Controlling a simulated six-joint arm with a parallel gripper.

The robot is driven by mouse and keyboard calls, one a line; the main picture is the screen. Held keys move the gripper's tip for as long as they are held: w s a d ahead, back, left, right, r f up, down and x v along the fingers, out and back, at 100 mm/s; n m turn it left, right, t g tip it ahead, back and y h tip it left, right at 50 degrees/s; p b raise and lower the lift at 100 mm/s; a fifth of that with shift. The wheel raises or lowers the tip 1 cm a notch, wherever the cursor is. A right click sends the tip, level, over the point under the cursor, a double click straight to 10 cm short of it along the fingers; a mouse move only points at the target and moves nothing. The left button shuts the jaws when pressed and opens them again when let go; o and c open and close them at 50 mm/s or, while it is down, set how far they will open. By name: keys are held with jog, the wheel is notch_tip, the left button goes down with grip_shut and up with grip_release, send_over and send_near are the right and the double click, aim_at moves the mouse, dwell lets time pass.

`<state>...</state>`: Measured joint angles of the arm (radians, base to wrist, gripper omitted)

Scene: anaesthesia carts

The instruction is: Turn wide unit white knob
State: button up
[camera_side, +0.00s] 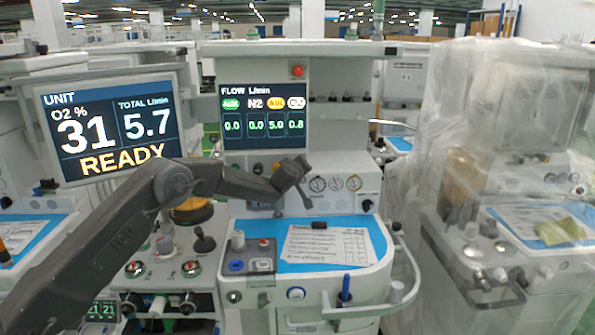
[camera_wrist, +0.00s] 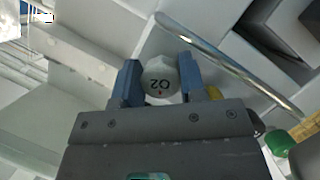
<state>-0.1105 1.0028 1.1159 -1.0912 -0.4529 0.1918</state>
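In the wrist view, a white knob (camera_wrist: 160,77) marked O2, with a small red mark, lies between the two blue fingers of my gripper (camera_wrist: 160,72). The fingers are apart, one at each side of the knob, with little or no visible gap. I cannot tell whether they press on it. In the side view, my gripper (camera_side: 291,205) points down in front of the middle unit (camera_side: 345,165), below its flow screen (camera_side: 263,116) and just above the work surface. The knob cannot be made out there.
Below my gripper is a blue work surface (camera_side: 262,225) with a paper sheet (camera_side: 327,246) and a black item (camera_side: 319,225). A metal rail (camera_wrist: 225,62) runs close beside the knob. Gauges (camera_side: 335,184) sit to the right. A plastic-covered unit (camera_side: 500,150) stands farther right.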

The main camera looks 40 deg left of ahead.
jog(key=shift+c, duration=0.6)
jog(key=shift+m, duration=0.3)
jog(key=shift+f+m+g+y, duration=0.1)
jog(key=shift+m+g+y, duration=0.95)
jog(key=shift+m, duration=0.65)
jog(key=o, duration=0.6)
jog(key=shift+o, duration=0.2)
jog(key=shift+s, duration=0.1)
